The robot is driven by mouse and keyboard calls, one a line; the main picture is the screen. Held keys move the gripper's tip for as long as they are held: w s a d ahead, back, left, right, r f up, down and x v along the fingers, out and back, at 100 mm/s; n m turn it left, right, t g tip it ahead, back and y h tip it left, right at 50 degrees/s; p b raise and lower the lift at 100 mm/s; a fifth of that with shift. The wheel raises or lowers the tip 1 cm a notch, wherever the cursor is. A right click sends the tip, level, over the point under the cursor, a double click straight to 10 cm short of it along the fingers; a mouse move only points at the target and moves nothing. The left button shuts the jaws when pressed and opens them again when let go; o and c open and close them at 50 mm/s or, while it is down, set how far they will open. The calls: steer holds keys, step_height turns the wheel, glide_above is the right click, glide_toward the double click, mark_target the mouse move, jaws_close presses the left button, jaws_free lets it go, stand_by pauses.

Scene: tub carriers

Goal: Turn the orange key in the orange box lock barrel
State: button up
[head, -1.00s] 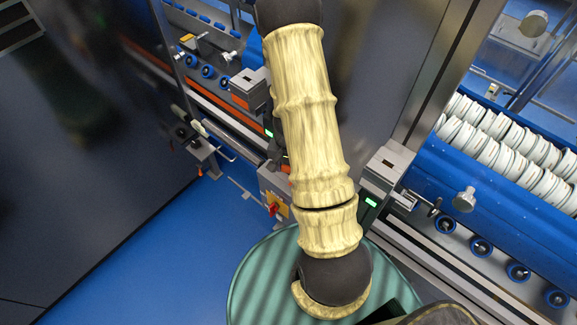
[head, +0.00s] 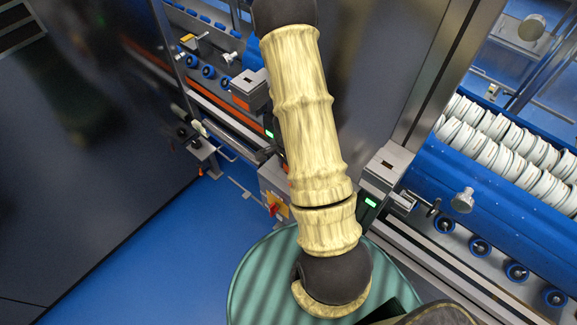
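My gripper is not in view. My arm runs from the bottom middle up past the top edge, and its far end is outside the picture. I cannot make out an orange key or an orange lock barrel. A grey box (head: 269,180) with a yellow-orange plate (head: 283,210) and a small red knob (head: 273,210) sits low on the machine front, just left of my arm. My arm hides part of it, and I cannot tell whether it bears the lock.
A blue conveyor (head: 455,185) with white ribbed rolls (head: 510,150) stands at the right. Grey latch units with green lights (head: 389,164) flank my arm. A dark panel (head: 90,130) fills the left. Blue floor (head: 170,255) is clear. A green round surface (head: 262,285) lies below my arm.

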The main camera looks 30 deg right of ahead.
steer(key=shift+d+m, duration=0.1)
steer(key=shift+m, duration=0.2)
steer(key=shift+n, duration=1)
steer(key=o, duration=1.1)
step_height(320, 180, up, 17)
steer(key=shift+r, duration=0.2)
